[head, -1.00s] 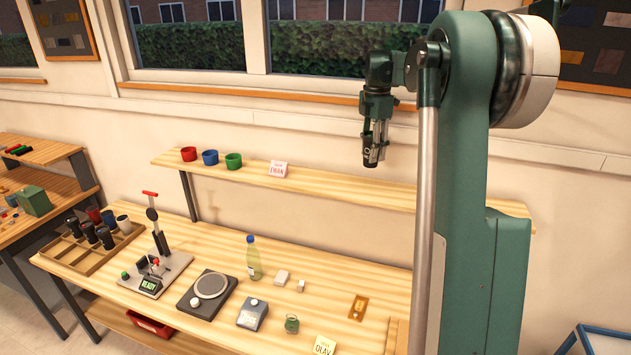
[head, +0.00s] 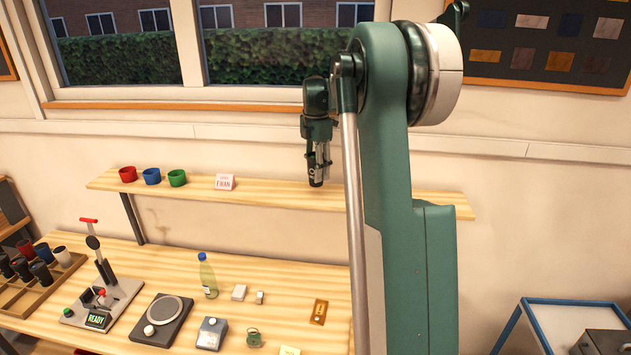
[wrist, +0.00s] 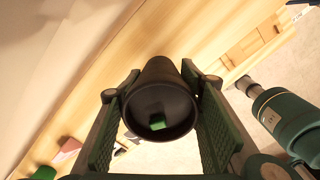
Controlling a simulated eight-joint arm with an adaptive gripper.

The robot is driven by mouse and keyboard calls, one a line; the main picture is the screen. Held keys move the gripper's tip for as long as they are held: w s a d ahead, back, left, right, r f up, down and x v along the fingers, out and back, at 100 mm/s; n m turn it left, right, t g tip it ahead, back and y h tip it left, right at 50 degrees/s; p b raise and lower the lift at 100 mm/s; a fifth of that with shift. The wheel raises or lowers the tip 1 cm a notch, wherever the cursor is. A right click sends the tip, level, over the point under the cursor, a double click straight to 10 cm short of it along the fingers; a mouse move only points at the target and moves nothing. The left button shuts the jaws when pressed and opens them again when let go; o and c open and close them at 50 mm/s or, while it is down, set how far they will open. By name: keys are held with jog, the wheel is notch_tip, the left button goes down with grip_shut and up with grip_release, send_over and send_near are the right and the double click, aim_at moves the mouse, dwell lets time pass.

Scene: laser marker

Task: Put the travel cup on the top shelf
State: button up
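My gripper (head: 318,164) is at the shelf, right of the name card, pointing down. Its two fingers flank a dark travel cup (head: 316,181) and are shut on it. In the wrist view the cup (wrist: 160,105) is between the green finger pads (wrist: 160,125), its open mouth facing the camera, with a green patch inside. The wooden top shelf (head: 265,190) runs along the wall behind the workbench. The cup's base overlaps the shelf in the head view; I cannot tell whether it touches.
The shelf around my gripper looks clear. Below on the workbench are a bottle (head: 207,276), a scale (head: 162,318) and a press (head: 98,285).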

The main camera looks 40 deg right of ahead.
jog(key=shift+f+p, duration=0.3)
jog(key=shift+f, duration=1.75)
jog(key=shift+f, duration=0.2)
jog(key=o, duration=0.7)
jog(key=shift+r, duration=0.15)
notch_tip(320, 180, up, 12)
jog(key=shift+r+b, duration=0.1)
jog(key=shift+b, duration=0.5)
